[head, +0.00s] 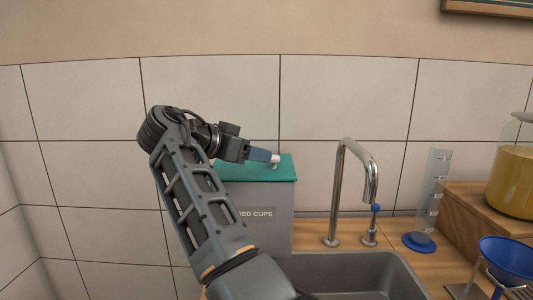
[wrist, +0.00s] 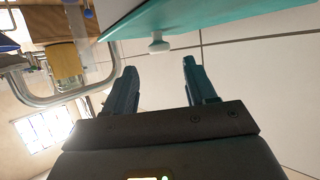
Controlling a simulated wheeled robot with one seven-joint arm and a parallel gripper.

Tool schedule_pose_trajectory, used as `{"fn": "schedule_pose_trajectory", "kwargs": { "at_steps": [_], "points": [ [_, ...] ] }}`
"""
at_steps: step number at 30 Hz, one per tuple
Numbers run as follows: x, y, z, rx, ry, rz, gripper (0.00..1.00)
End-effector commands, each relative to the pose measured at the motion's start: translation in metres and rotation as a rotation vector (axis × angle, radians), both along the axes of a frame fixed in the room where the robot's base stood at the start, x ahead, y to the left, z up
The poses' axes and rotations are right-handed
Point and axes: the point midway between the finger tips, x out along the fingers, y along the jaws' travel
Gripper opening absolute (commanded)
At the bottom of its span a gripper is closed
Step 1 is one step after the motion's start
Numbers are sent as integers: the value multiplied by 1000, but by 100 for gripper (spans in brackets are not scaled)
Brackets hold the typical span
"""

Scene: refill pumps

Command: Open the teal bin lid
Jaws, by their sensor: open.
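The grey bin (head: 265,229) stands against the tiled wall, left of the sink, its label partly hidden by my arm and reading "SED CUPS". Its teal lid (head: 283,173) lies flat and closed on top; its teal surface also shows in the wrist view (wrist: 240,20). A small white knob (wrist: 159,45) stands on the lid. My gripper (head: 270,157) is just above the lid at the knob. In the wrist view my gripper (wrist: 159,66) is open and empty, with the knob just beyond the fingertips, in line with the gap. Contact with the lid cannot be told.
A tall chrome tap (head: 340,190) rises right of the bin behind the grey sink (head: 345,272). A clear measuring cylinder (head: 431,190) with a blue base, a blue funnel (head: 507,258) and a jar of yellow liquid (head: 515,175) on a wooden block stand further right.

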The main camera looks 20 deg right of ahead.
Motion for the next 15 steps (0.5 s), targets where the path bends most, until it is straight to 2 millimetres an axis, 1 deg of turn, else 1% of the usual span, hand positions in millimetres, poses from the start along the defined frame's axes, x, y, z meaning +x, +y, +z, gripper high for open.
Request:
{"fn": "schedule_pose_trajectory", "kwargs": {
  "at_steps": [3,9,15],
  "points": [
    [8,-17,-6,0,2,-2,56],
    [19,-39,-16,-1,2,-1,56],
    [24,-48,-22,0,-1,0,56]
  ]
}}
